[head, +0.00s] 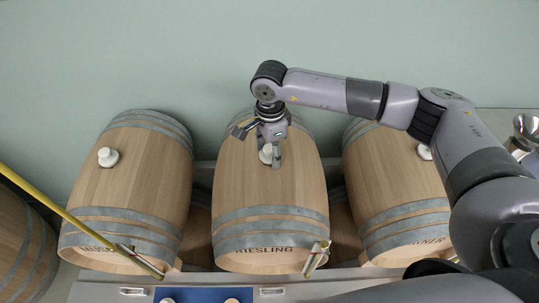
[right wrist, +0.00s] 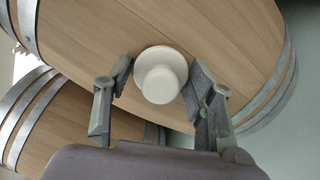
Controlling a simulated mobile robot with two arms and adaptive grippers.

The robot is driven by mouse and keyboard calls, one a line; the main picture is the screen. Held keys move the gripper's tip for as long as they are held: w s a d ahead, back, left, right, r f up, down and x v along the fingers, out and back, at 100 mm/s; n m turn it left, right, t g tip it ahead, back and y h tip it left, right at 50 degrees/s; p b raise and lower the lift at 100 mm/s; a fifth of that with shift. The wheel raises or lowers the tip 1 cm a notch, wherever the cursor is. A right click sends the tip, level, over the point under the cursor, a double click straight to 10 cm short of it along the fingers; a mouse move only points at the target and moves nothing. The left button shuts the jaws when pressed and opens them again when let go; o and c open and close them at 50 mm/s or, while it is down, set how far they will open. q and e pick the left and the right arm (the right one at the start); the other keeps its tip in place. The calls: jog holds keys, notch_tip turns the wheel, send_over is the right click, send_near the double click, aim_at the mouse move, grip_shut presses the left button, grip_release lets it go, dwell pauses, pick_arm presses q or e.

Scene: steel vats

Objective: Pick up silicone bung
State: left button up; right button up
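A white silicone bung (head: 266,153) sits in the top of the middle barrel (head: 268,205), marked RIESLING. My right gripper (head: 263,148) is directly over it, pointing down. In the right wrist view the bung (right wrist: 161,78) shows as a round head on a wider disc. The open fingers of my right gripper (right wrist: 160,82) stand on either side of it, and a gap shows on the left. Whether the right finger touches it I cannot tell. Similar white bungs sit on the left barrel (head: 108,157) and the right barrel (head: 424,152). My left gripper is not in view.
A long yellow rod (head: 75,222) slants across the left front. A blue mat (head: 203,294) lies at the bottom edge. Metal vessels (head: 524,130) stand at the far right. A plain wall is behind.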

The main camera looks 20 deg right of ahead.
aim_at(270, 147)
jog(key=c, duration=0.9)
jog(key=shift+o, duration=0.2)
jog(key=shift+r, duration=0.1)
jog(key=shift+w+r, duration=0.1)
jog(key=shift+r, duration=0.1)
notch_tip(270, 147, up, 20)
jog(key=b, duration=0.5)
jog(key=shift+f+b, duration=0.25)
jog(key=shift+b, duration=0.1)
